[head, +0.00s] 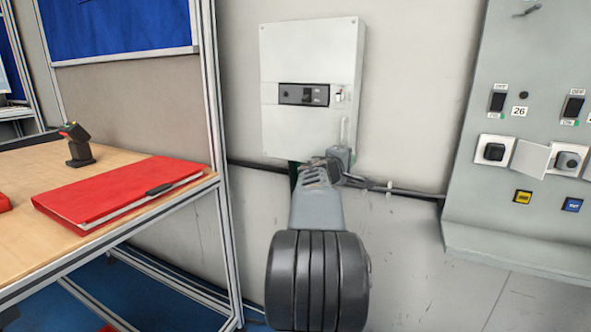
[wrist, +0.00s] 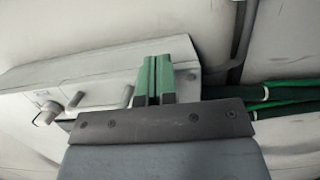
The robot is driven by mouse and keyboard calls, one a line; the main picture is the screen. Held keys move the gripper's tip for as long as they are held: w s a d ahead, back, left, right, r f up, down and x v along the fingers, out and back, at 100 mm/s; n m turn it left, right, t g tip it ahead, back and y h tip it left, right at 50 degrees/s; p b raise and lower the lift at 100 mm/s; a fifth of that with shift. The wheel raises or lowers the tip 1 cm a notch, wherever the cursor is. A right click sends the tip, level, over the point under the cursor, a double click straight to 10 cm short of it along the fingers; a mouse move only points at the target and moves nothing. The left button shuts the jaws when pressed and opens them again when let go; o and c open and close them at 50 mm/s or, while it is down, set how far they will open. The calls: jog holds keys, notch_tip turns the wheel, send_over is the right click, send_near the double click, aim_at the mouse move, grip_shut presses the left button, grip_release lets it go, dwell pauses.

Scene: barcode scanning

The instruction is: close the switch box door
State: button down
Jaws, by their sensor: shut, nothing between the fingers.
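The switch box (head: 312,60) is a pale grey box on the wall in the head view, with a dark breaker window in its front. A pale handle (head: 344,130) is low on its right side. The door front looks flush or nearly so; I cannot tell whether a gap is left. In the wrist view the box (wrist: 50,85) lies turned sideways, with the handle (wrist: 112,100) left of my gripper (wrist: 153,78). Its green fingers are together and empty, overlapping the box near its end. I cannot tell whether they touch it. In the head view my arm hides the fingertips.
A wooden table (head: 30,165) at the left holds a red binder (head: 115,190) and a handheld scanner (head: 76,145). A grey switch panel (head: 470,190) stands at the right. Green cables (wrist: 285,105) run from the box end. The wall between box and panel is mostly clear.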

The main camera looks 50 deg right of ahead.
jog(key=shift+s+r, duration=0.15)
jog(key=shift+r, duration=0.3)
jog(key=s+a+b, duration=0.2)
jog(key=s+a, duration=0.6)
jog(key=s, duration=0.1)
jog(key=shift+s+a+f+b, duration=0.3)
jog(key=shift+a+f+b, duration=0.1)
